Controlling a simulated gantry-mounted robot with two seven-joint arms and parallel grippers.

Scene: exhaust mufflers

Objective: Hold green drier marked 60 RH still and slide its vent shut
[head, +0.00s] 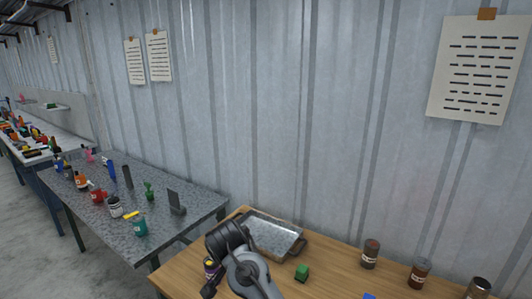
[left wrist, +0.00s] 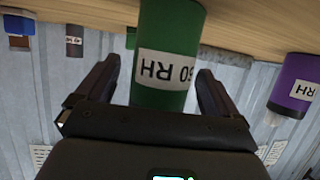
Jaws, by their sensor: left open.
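The green drier (left wrist: 172,30) stands on the wooden table and fills the middle of the left wrist view, which shows it upside down. Its white label (left wrist: 166,70) reads 60 RH. My left gripper (left wrist: 160,72) is open, with one finger on each side of the drier; a gap shows at both sides. I cannot make out the vent. In the head view my left arm blocks sight of this drier and of the fingertips. My right gripper is not in view.
A purple drier (left wrist: 296,88) stands beside the green one; it also shows in the head view (head: 210,268). A metal tray (head: 300,243) lies behind my arm. A small green block (head: 302,273) and brown jars (head: 370,254) stand to the right, with bare wood between.

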